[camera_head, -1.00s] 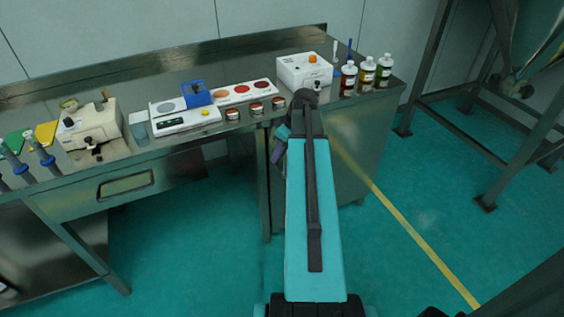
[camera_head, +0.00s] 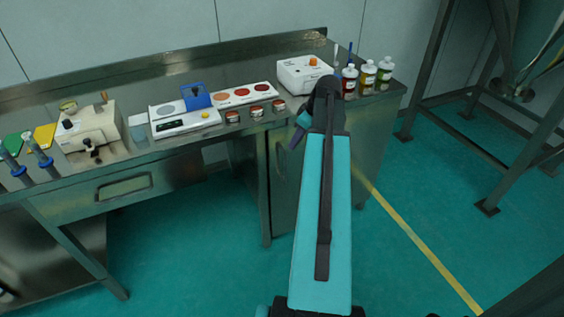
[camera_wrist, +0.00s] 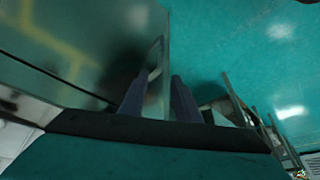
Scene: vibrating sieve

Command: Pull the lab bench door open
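The lab bench door (camera_head: 286,195) is the grey metal panel under the right part of the bench, partly hidden behind my arm. A slim handle (camera_head: 279,160) shows near its left edge. I cannot tell whether the door is shut or slightly ajar. My gripper (camera_head: 297,138) is in front of the upper part of the door, mostly hidden by my wrist, just right of the handle. In the wrist view my gripper's two dark fingers (camera_wrist: 158,100) stand apart, with a thin metal edge and a pale handle-like bar (camera_wrist: 155,72) showing between and beyond them.
The bench top holds a scale (camera_head: 185,118), a white device (camera_head: 304,74), several bottles and small jars. A drawer (camera_head: 124,187) is at left. A steel frame (camera_head: 420,75) stands at right. The green floor in front is clear.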

